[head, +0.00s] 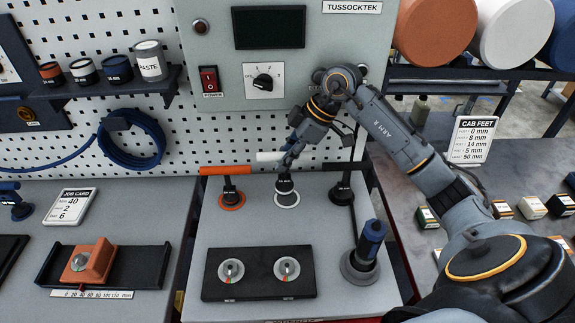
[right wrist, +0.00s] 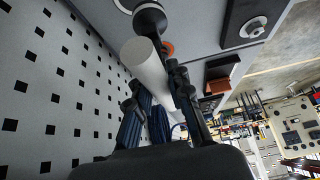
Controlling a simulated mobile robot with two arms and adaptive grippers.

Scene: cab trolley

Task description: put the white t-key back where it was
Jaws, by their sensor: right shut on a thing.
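The white t-key (head: 270,156) has a white crossbar and is at the middle rack position, above a dark holder with a white ring (head: 287,197). My right gripper (head: 288,160) is shut on its bar from the right. In the right wrist view the white bar (right wrist: 148,66) lies between the fingers, near a black round part. The gripper hides much of the stem, so I cannot tell whether the key is fully seated. The orange t-key (head: 226,171) stands upright to the left in an orange ring. The black t-key (head: 341,166) stands to the right. My left gripper is not in view.
A black block with two dials (head: 258,290) lies in front on the trolley top. A blue-handled tool (head: 370,240) stands in a grey ring at the right. A grey control box (head: 250,85) and pegboard (head: 110,60) rise close behind.

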